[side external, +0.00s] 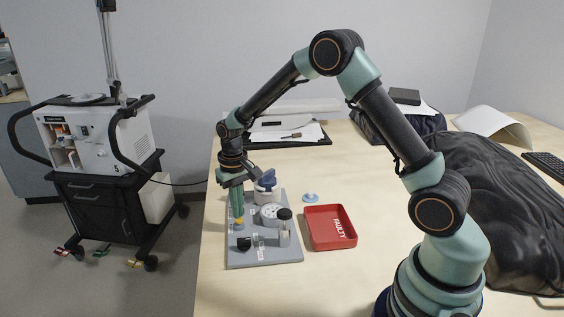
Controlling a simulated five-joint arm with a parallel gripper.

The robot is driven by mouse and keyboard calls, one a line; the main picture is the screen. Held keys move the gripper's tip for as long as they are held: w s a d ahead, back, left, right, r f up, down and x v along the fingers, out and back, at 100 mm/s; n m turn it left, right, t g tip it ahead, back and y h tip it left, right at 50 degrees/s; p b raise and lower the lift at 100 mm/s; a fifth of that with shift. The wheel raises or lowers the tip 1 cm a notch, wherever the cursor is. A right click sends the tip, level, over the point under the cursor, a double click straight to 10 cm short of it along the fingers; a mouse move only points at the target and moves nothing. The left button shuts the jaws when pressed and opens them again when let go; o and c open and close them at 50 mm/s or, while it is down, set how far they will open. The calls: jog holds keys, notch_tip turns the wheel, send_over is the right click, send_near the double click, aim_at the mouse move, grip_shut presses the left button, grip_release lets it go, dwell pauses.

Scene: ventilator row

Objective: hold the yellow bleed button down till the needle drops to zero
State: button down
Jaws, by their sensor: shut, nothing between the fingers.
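The yellow bleed button (240,222) shows as a small yellow spot on the left part of the grey panel (275,254). My gripper (238,212) points straight down over it, shut and empty, with its green fingertips at the button. I cannot tell whether the tips touch or press it, and they hide its top. A round white-faced gauge (270,210) sits on the panel to the right of my gripper. Its needle is too small to read.
A red "FAULTY" tray (330,228) and a small blue disc (310,197) lie to the right. A ventilator cart (100,140) stands left of the table.

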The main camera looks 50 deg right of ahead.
jog(key=shift+f, duration=0.6)
dwell(1.0)
jog(key=shift+r, duration=3.05)
jog(key=shift+r, duration=0.2)
jog(key=s+r+n+t, duration=0.1)
jog(key=s+r+t, duration=0.2)
jog(key=s+r, duration=0.6)
jog(key=s+a+r+n+t, duration=0.1)
jog(key=s+r+n+t, duration=0.1)
jog(key=s+r, duration=0.3)
jog(key=s, duration=0.4)
jog(key=shift+s+a+r+t, duration=0.2)
jog(key=shift+a+t, duration=0.1)
jog(key=shift+a, duration=0.1)
